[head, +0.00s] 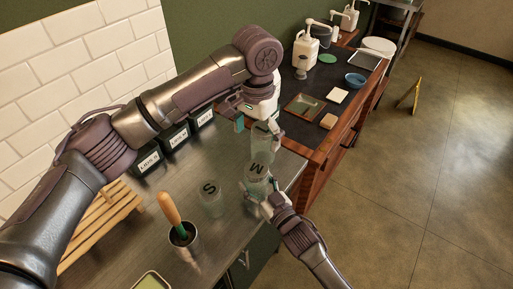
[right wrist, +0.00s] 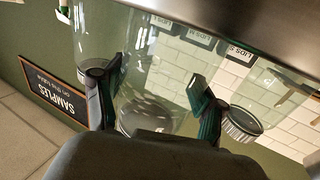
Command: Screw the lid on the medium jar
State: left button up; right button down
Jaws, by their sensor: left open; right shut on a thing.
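The medium jar (head: 256,174), clear glass marked with a black M, stands near the front edge of the steel counter. My right gripper (head: 258,198) is shut on it from the front. In the right wrist view its dark green fingers sit on both sides of clear glass (right wrist: 150,82). My left gripper (head: 257,128) is open, above and behind the M jar, around or just over another tall clear glass piece (head: 264,146). I cannot tell whether the left fingers touch it. A separate lid cannot be made out clearly.
A smaller jar marked S (head: 209,198) stands left of the M jar. A metal cup (head: 184,236) holds a wooden-handled tool. Dark labelled bins (head: 174,138) and a wooden rack (head: 100,225) line the wall. The dark-topped table (head: 292,118) holds pump bottles and trays.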

dwell(0.3)
grip_release()
jog(key=v, duration=1.2)
jog(key=shift+s+f, duration=0.1)
dwell(0.3)
